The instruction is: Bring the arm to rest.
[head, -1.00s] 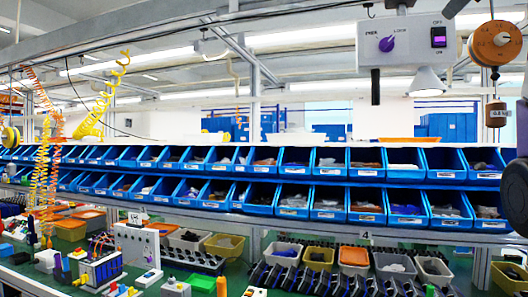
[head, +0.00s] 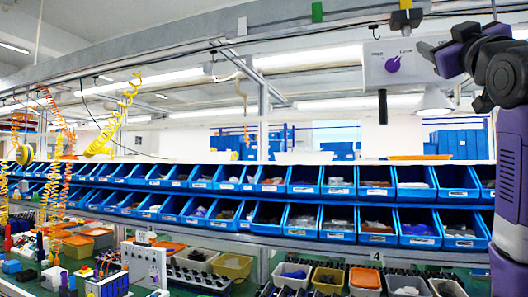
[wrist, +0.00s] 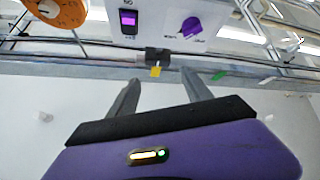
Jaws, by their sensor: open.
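My gripper (head: 428,58) is at the upper right of the head view, in front of the right part of a pale switch box (head: 375,73). In the wrist view its two grey fingers (wrist: 160,78) are spread apart with nothing between them. The box also shows at the top of the wrist view (wrist: 160,14). It carries a purple rotary knob (head: 393,63), seen in the wrist view as well (wrist: 191,27), and a purple-lit rocker switch (wrist: 128,19). In the head view my gripper hides the rocker. No contact with the knob shows.
A grey overhead rail (head: 200,55) runs above the box. A lamp (head: 433,100) hangs beneath it. An orange reel (wrist: 57,12) is beside the box. Rows of blue bins (head: 305,182) stand below, above a crowded bench. Coiled hoses (head: 115,115) hang at left.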

